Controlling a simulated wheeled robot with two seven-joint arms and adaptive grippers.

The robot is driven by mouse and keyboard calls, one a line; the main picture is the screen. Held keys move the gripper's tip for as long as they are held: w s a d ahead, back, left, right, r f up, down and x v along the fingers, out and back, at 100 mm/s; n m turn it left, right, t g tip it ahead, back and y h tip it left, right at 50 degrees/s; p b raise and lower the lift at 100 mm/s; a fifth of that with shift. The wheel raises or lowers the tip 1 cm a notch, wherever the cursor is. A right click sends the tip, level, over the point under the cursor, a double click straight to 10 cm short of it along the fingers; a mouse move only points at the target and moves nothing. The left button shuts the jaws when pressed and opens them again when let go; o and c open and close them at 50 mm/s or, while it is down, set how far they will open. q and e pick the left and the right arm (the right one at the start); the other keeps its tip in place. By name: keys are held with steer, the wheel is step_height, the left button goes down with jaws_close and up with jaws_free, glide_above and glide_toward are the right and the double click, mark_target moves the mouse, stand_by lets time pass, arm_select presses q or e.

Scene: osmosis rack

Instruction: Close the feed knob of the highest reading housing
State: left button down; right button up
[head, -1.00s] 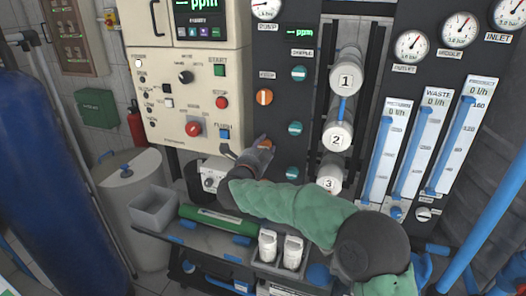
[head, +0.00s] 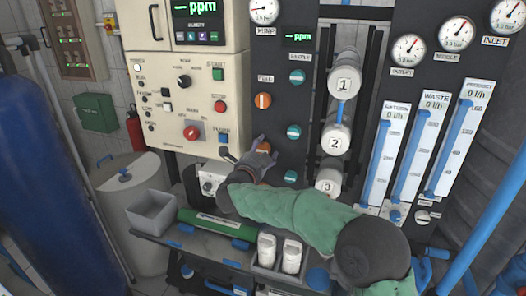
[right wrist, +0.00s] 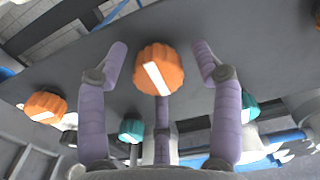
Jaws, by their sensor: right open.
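On the dark panel in the head view, an orange feed knob (head: 263,101) sits beside the column of teal sample knobs (head: 297,76). My right gripper (head: 259,150) is at the panel below it, partly covering a lower orange knob (head: 264,147). In the right wrist view, my right gripper (right wrist: 160,62) is open, with an orange knob (right wrist: 158,69) with a white bar between its spread fingers; no contact shows. Another orange knob (right wrist: 44,106) is to the left. White housings numbered 1 (head: 343,85), 2 (head: 335,142) and 3 (head: 328,181) stand right of the knobs. My left gripper is out of view.
A cream control box (head: 190,100) with a ppm display is left of the panel. Gauges (head: 408,48) and flow tubes (head: 428,145) are on the right. Below are a grey bin (head: 152,212), a green cylinder (head: 215,222) and white bottles (head: 291,255) on a shelf.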

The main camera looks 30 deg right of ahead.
steer(key=v, duration=1.2)
steer(key=shift+d, duration=0.1)
steer(key=w+a+f+n+t+y, duration=0.1)
steer(key=w+a+f+n+y, duration=0.15)
steer(key=f, duration=0.35)
steer(key=w+a+f+n+y+p, duration=0.1)
steer(key=w+f+n+y, duration=0.1)
steer(key=f+n, duration=0.25)
steer(key=w+a+f+n+t+y, duration=0.1)
steer(key=w+a+f+n+y, duration=0.15)
steer(key=f, duration=0.35)
steer(key=s+a+f+n+g+y+p, duration=0.1)
steer(key=s+a+f+n+y, duration=0.15)
steer(key=f, duration=0.55)
steer(key=s+a+f+n+g+y, duration=0.1)
steer(key=a+f+n+y, duration=0.15)
steer(key=f, duration=0.45)
steer(key=s+a+f+n+g+y+p, duration=0.1)
steer(key=s+a+f+n+g+y, duration=0.2)
steer(key=s+f, duration=0.8)
steer(key=s+a+f+n+g+y, duration=0.2)
steer(key=s+a+f+n+g, duration=0.4)
steer(key=s+f, duration=0.5)
steer(key=s+g, duration=0.2)
steer(key=s, duration=0.6)
steer(key=shift+y+p, duration=0.4)
steer(key=shift+a+f, duration=0.1)
